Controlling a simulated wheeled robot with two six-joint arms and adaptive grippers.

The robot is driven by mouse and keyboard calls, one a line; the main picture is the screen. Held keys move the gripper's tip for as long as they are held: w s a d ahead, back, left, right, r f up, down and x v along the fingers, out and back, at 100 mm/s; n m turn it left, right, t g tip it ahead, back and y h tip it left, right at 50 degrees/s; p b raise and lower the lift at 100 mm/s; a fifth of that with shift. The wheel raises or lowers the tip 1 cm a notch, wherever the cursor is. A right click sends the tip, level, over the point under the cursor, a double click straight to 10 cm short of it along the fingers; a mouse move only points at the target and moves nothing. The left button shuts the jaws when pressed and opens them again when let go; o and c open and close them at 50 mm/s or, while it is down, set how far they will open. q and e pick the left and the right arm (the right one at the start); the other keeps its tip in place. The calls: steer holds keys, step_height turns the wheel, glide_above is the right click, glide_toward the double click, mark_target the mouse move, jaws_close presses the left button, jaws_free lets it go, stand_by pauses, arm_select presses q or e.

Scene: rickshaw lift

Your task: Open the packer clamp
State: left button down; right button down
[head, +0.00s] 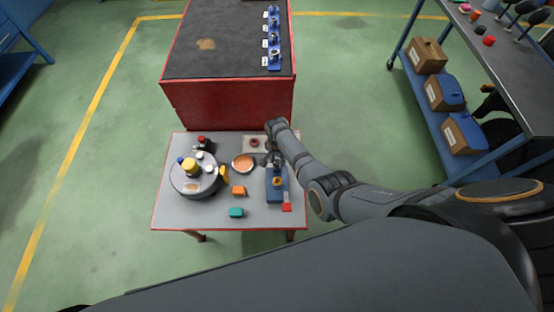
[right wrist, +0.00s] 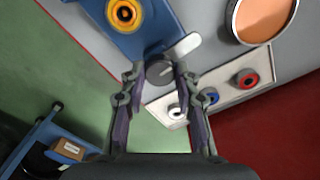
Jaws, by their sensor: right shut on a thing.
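The packer clamp appears to be the blue block (head: 276,192) with an orange ring, at the right of the small table. In the right wrist view its blue body (right wrist: 148,39) is at the top, with a pale lever-like bar (right wrist: 183,46) by its edge. My right gripper (head: 274,158) is at the far end of the block. In the right wrist view the fingers of my right gripper (right wrist: 158,72) are closed around a dark grey round knob (right wrist: 159,69) at the block's edge. The fingers partly hide how the knob joins the bar. My left gripper is not in view.
A round grey turntable (head: 193,184) with small parts stands at left on the table. An orange dish (head: 244,163), a pale plate with rings (right wrist: 215,97), an orange block (head: 238,190), a teal block (head: 236,212) and a red block (head: 286,207) lie nearby. A red cabinet (head: 228,103) stands behind.

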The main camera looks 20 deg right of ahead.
mark_target(277, 162)
steer(key=shift+m, duration=0.4)
steer(key=c, duration=1)
jaws_free()
step_height(277, 162, up, 12)
